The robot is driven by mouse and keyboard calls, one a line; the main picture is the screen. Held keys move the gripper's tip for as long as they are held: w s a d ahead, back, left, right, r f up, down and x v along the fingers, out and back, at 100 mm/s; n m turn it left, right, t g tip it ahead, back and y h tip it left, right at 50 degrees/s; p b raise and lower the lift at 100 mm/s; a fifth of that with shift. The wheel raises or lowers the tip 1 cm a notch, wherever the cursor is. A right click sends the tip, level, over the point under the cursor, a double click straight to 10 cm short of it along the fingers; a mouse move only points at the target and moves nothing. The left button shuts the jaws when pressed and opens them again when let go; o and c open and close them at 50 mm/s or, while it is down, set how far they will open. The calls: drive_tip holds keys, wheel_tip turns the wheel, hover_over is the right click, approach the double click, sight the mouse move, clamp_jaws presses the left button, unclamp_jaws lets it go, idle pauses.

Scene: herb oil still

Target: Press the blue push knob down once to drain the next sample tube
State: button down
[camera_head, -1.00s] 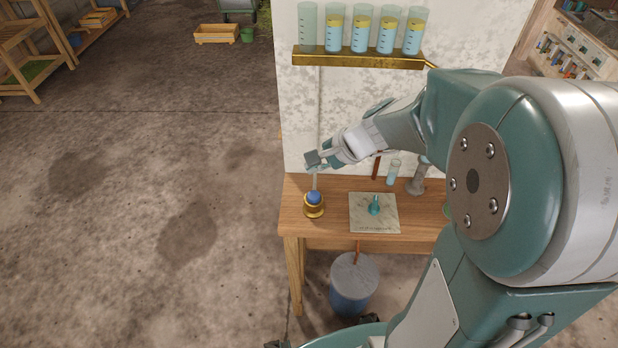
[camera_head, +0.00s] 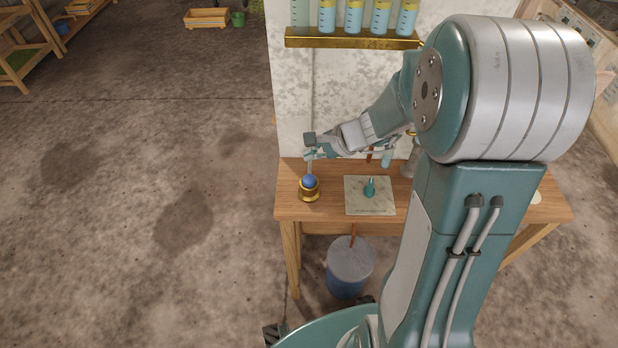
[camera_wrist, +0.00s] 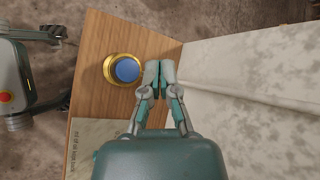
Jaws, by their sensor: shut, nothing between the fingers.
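The blue push knob (camera_head: 310,182) sits in a brass collar (camera_head: 309,195) at the left end of the wooden table. In the wrist view the blue knob (camera_wrist: 127,69) shows from above, ringed by the brass collar (camera_wrist: 108,69). My gripper (camera_wrist: 160,72) is shut and empty, just right of the knob in that view and apart from it. In the head view my gripper (camera_head: 310,146) is above and behind the knob, near the wall. Several sample tubes (camera_head: 354,15) with blue liquid stand in a row on a brass rack (camera_head: 350,40) on the wall; their tops are cut off.
A lidded bucket (camera_head: 350,262) is below. The wall panel (camera_head: 345,95) rises behind the table.

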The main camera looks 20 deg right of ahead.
sight(304, 177)
drive_tip(key=shift+f, duration=2.95)
drive_tip(key=shift+f, duration=0.1)
drive_tip(key=shift+f, duration=0.25)
drive_tip(key=shift+f, duration=0.45)
drive_tip(key=shift+r, duration=0.9)
drive_tip(key=shift+r, duration=2.5)
